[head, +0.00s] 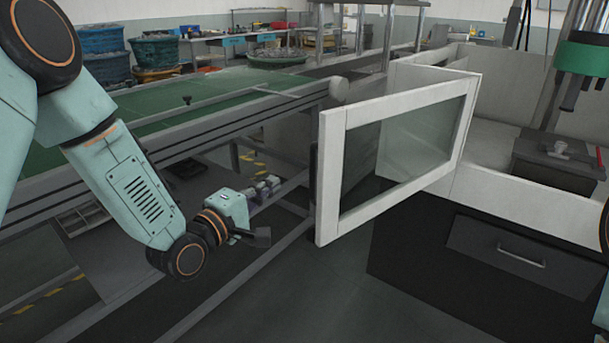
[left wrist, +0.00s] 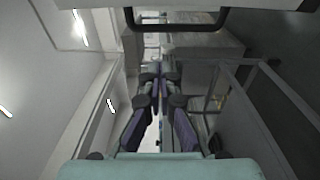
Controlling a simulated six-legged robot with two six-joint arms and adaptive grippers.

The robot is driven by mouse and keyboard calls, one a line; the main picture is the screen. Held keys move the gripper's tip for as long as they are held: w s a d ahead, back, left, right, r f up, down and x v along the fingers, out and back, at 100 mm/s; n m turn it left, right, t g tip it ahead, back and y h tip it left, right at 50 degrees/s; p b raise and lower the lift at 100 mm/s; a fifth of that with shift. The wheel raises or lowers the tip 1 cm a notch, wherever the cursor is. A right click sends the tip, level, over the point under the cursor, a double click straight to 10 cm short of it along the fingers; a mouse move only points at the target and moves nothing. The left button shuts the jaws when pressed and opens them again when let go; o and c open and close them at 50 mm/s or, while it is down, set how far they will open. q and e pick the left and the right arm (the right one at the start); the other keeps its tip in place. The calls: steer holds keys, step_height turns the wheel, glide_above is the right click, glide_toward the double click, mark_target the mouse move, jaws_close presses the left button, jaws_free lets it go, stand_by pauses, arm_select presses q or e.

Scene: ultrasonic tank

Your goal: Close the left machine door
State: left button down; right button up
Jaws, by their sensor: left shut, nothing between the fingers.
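The left machine door (head: 328,180), a white frame around a clear pane, stands open. It swings out from the white machine enclosure (head: 505,195) toward the left of the head view, its free edge nearest me. My left gripper (head: 272,183) is left of that free edge, with a visible gap in the picture. It is shut and empty. Its dark purple fingers (left wrist: 159,85) meet in the middle of the left wrist view. I cannot clearly make out the door in that view. My right gripper is not in view.
A green-topped conveyor (head: 225,90) with metal rails runs behind my left arm. A dark cabinet with a drawer handle (head: 521,256) is below the enclosure. A dark box (head: 555,160) sits inside the enclosure. The floor (head: 335,295) before the door looks clear.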

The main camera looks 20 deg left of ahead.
arm_select(q)
steer(key=d+b+x, duration=0.1)
steer(key=x, duration=0.8)
steer(key=s+d, duration=0.2)
steer(key=d, duration=0.1)
steer(key=shift+s+f, duration=0.1)
steer(key=shift+s, duration=0.1)
steer(key=shift+d, duration=0.1)
steer(key=shift+s, duration=0.1)
